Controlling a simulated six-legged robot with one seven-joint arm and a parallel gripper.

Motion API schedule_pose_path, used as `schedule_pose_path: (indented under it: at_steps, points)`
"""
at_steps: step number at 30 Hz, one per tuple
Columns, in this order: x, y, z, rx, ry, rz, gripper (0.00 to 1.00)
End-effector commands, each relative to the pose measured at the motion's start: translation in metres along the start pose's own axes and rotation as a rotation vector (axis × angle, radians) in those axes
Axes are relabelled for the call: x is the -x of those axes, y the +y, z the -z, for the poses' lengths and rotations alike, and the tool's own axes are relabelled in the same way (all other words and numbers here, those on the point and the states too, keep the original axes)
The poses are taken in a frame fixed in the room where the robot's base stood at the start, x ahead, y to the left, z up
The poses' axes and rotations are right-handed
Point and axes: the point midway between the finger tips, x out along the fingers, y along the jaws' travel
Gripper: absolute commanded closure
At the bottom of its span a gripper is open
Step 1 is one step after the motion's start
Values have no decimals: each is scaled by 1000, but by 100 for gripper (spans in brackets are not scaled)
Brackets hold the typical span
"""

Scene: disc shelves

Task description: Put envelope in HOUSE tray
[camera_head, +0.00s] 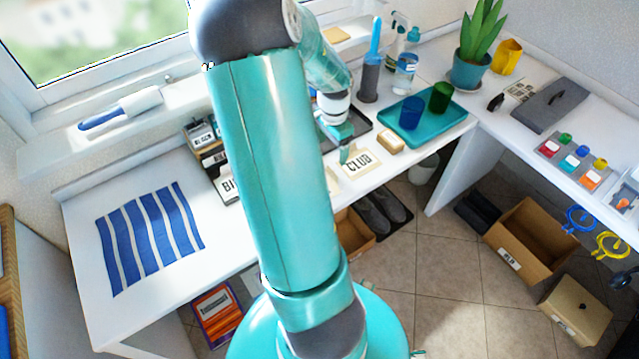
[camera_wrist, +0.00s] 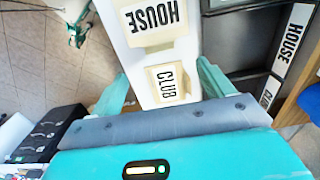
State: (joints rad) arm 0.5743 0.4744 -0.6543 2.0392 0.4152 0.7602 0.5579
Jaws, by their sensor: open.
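In the wrist view, a cream envelope-like piece marked HOUSE (camera_wrist: 152,40) lies on the white surface. A smaller cream piece marked CLUB (camera_wrist: 168,95) lies nearer my gripper (camera_wrist: 160,85). The CLUB piece (camera_head: 357,163) also shows on the desk in the head view. The fingers of my gripper are open, one on each side of the CLUB piece in the picture; I cannot tell its height above it. At the right of the wrist view, a dark tray (camera_wrist: 240,50) has a white HOUSE label. My gripper (camera_head: 345,150) is partly hidden by my arm in the head view.
A small tan block (camera_head: 390,142) and a teal tray (camera_head: 435,135) with cups stand to the right. A striped blue cloth (camera_head: 150,235) lies on the left desk. Black labelled holders (camera_head: 205,145) stand behind my arm. Open boxes (camera_head: 530,240) are on the floor.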

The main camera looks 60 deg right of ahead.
Motion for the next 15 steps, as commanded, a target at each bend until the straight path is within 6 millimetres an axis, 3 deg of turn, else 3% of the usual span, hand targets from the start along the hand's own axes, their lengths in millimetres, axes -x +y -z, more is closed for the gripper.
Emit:
schedule_pose_path:
  at_steps: [6, 15]
  points:
    - [-41, 1, 2, -2, 0, -2, 20]
    - [-68, 3, 0, -4, -2, -3, 20]
